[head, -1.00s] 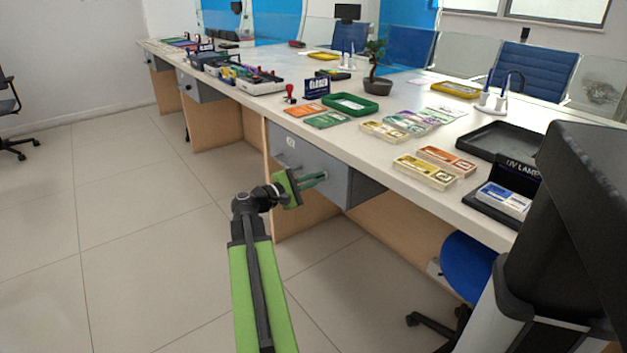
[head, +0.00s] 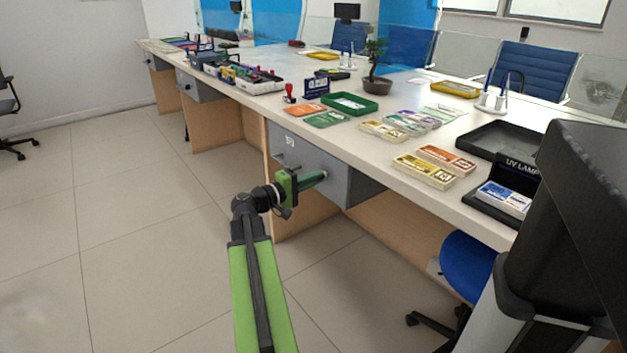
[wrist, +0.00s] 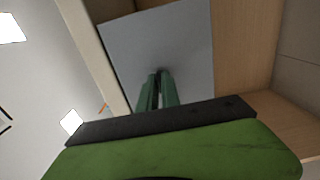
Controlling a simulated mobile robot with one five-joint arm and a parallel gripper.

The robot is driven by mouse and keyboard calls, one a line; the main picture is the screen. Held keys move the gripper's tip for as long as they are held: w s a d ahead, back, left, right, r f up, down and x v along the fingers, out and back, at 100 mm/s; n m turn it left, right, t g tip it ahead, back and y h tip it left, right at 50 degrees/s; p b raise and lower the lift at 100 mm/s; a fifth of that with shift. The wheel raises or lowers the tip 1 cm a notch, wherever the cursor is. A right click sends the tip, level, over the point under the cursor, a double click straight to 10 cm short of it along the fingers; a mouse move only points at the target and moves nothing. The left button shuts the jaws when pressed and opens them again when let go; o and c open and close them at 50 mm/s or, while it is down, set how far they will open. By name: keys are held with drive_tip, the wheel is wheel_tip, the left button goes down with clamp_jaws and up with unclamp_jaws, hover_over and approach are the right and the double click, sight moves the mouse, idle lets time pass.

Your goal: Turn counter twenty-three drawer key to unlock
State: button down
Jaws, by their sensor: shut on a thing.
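The grey drawer (head: 338,180) sits under the counter top, closed, with a small handle and a white number label (head: 290,141) on its front. My gripper (head: 322,175) is at the right part of the drawer front, its green fingers pointing at the lock area. In the wrist view the two fingers (wrist: 157,92) are close together with their tips at the grey drawer front (wrist: 185,45). They are shut on the key, a small dark piece at the tips (wrist: 157,73). The key is mostly hidden by the fingers, and its angle cannot be told.
The counter top (head: 385,157) above carries banknote bundles (head: 423,171), a green tray (head: 349,105), a black tray and a UV lamp. A blue stool (head: 470,268) stands below at the right.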

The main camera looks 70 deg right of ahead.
drive_tip(key=shift+w+d, duration=0.1)
drive_tip(key=shift+w, duration=0.05)
drive_tip(key=c, duration=1.6)
unclamp_jaws()
drive_tip(key=shift+o, duration=0.2)
drive_tip(key=v, duration=1.7)
drive_tip(key=shift+a, duration=0.3)
